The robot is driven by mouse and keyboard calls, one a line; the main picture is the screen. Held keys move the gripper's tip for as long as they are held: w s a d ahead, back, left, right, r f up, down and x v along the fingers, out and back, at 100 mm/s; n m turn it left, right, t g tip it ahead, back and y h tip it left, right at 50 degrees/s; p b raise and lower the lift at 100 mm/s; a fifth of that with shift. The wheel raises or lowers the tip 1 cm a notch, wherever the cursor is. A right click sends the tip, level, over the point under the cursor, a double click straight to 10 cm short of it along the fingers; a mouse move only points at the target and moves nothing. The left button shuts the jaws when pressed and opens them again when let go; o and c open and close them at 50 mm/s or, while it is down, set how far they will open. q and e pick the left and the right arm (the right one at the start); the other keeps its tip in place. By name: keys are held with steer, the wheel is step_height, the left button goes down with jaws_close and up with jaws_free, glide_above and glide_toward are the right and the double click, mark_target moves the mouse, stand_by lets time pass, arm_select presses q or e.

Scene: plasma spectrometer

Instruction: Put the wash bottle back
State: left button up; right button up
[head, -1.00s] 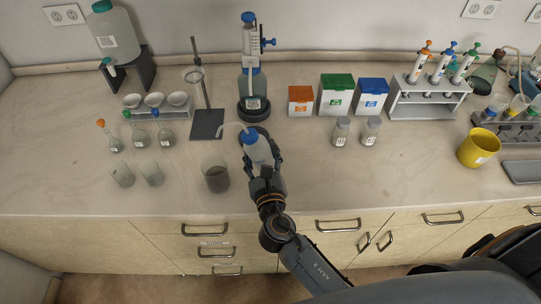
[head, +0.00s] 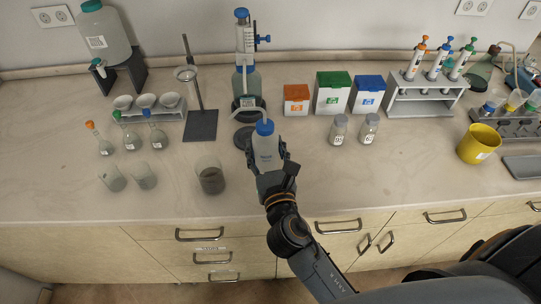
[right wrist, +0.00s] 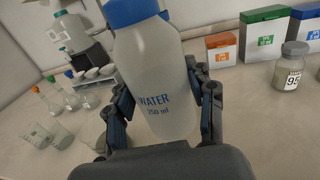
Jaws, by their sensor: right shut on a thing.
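The wash bottle (head: 266,149) is a translucent white bottle with a blue cap and a thin spout pointing left. My right gripper (head: 268,164) is shut around its body, in front of the dispenser bottle. In the right wrist view the bottle (right wrist: 158,85) reads "WATER 250 ml" and stands between the two fingers (right wrist: 162,115); its top is cut off. I cannot tell whether its base touches the bench. A dark round pad (head: 242,138) lies on the bench just left of and behind the bottle. My left gripper is not in view.
A dispenser bottle (head: 247,80) stands behind the pad. A beaker with dark contents (head: 210,176) is to the left, near a stand (head: 200,125). Two jars (head: 338,130) and coloured boxes (head: 333,95) are to the right. The bench front right of my gripper is clear.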

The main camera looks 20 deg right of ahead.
steer(key=s+r+b, duration=0.2)
steer(key=s+b, duration=0.1)
steer(key=s, duration=0.6)
steer(key=shift+w+d+f+b, duration=0.35)
steer(key=shift+w+d+f, duration=0.6)
steer(key=shift+w+f, duration=1.15)
steer(key=shift+w+d+f+b, duration=0.4)
steer(key=shift+w+d+f, duration=0.5)
steer(key=shift+w+f, duration=1.1)
steer(key=shift+w+d+f+b, duration=0.35)
steer(key=shift+w+d+f, duration=0.6)
steer(key=shift+w+f, duration=1.15)
steer(key=shift+s+f, duration=0.2)
steer(key=shift+s, duration=0.05)
steer(key=shift+f, duration=0.15)
steer(key=o, duration=0.7)
